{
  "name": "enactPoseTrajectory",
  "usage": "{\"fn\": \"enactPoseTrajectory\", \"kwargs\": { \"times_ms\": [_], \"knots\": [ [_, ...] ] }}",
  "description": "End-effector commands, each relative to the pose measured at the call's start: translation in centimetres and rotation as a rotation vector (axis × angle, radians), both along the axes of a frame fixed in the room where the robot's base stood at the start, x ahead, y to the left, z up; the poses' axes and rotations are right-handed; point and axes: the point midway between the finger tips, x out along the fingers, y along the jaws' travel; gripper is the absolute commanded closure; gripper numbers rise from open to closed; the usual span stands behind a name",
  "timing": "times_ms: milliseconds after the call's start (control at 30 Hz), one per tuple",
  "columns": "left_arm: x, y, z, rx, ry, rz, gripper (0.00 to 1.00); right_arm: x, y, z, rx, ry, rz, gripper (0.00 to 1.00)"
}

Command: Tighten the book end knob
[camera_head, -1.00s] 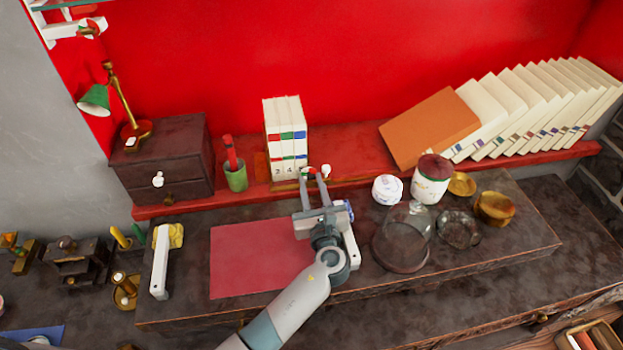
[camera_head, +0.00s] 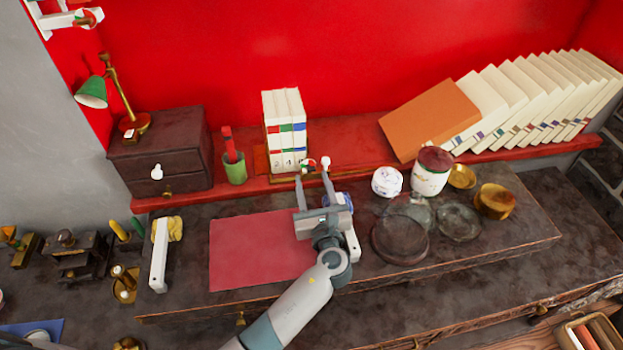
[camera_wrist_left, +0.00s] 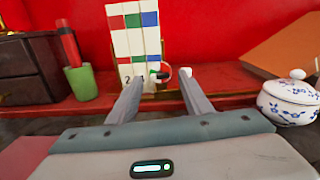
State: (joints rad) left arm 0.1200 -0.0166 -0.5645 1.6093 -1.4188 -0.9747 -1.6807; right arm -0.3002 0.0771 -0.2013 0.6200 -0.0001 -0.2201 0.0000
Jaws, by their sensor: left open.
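Several white books (camera_head: 287,130) with coloured spine labels stand upright on the red shelf. A thin brass book end (camera_head: 290,177) runs along their foot. A small round red, green and white piece (camera_head: 308,164) sits at its right front; it also shows in the wrist view (camera_wrist_left: 161,75). A small white knob (camera_head: 326,160) is just right of it, by my right fingertip. Which of these is the book end knob I cannot tell for certain. My left gripper (camera_head: 312,177) is open and empty, its fingers pointing at this spot. My right gripper is not in view.
A green cup (camera_head: 235,172) with a red stick and a dark drawer box (camera_head: 163,153) are to the left.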

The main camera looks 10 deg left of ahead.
Motion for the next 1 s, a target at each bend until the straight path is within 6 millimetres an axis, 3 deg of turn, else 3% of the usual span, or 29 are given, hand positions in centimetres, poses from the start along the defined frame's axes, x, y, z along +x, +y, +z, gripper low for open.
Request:
{"fn": "enactPoseTrajectory", "kwargs": {
  "times_ms": [600,800,1000],
  "knots": [
    [-11.0,-4.6,-0.3,-0.003,0.001,-0.001,0.55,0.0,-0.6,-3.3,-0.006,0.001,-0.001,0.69],
    [-13.2,-5.6,-0.2,0.0,0.001,-0.002,0.55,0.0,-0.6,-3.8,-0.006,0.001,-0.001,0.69],
    [-14.0,-5.9,0.0,0.0,0.0,-0.001,0.55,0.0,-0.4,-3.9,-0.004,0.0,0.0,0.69]
  ]
}}
